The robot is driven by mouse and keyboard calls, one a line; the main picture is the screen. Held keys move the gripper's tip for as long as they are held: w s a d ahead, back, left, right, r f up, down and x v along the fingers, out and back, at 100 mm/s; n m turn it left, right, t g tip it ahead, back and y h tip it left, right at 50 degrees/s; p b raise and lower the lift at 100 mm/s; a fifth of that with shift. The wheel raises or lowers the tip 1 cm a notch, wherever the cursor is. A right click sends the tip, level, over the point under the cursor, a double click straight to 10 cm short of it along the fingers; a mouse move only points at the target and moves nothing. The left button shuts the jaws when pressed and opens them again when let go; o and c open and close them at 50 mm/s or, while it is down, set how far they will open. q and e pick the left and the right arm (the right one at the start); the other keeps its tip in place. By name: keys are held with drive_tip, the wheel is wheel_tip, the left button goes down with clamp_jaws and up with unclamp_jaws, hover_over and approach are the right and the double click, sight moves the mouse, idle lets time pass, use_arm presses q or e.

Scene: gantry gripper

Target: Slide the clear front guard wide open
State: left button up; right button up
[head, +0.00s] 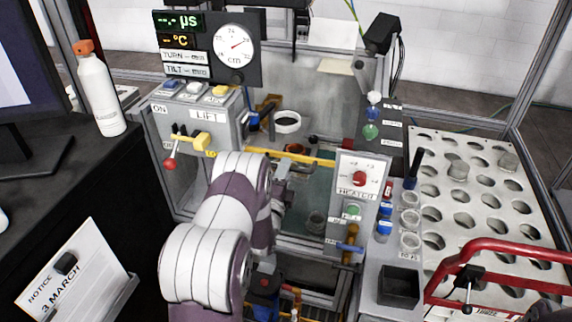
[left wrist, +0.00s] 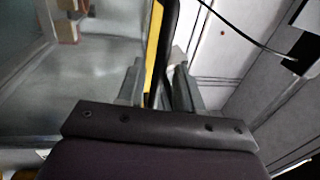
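The clear front guard (head: 312,190) is a see-through greenish pane on the machine's front, with a yellow bar (head: 300,156) along its top. My left arm reaches in from the front, and its forearm covers the left part of the guard. My left gripper (head: 283,168) is at the yellow bar, small and partly hidden behind the wrist. In the left wrist view, the yellow bar (left wrist: 153,45) and a dark bar (left wrist: 167,45) run between its two fingers (left wrist: 158,85). Whether the fingers press on them is unclear. My right gripper is out of view.
The lift box (head: 205,115) with a red-knobbed lever stands left of the guard. The heater panel (head: 358,180) stands right of it. A perforated white table (head: 470,150) and a red tubular frame (head: 500,250) are at the right. An orange-capped bottle (head: 98,90) stands far left.

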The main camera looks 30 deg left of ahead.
use_arm(q)
drive_tip(key=shift+w+a+r, duration=0.1)
drive_tip(key=shift+w+a, duration=0.05)
drive_tip(key=shift+w, duration=0.35)
drive_tip(key=shift+w+a, duration=0.15)
drive_tip(key=shift+w, duration=0.2)
clamp_jaws()
wheel_tip(320, 180, down, 32)
drive_tip(key=b, duration=2.7)
drive_tip(key=shift+s, duration=0.1)
unclamp_jaws()
drive_tip(key=p+v, duration=0.1)
drive_tip(key=v, duration=1.1)
drive_tip(key=shift+s+p, duration=0.35)
drive_tip(key=shift+p, duration=0.05)
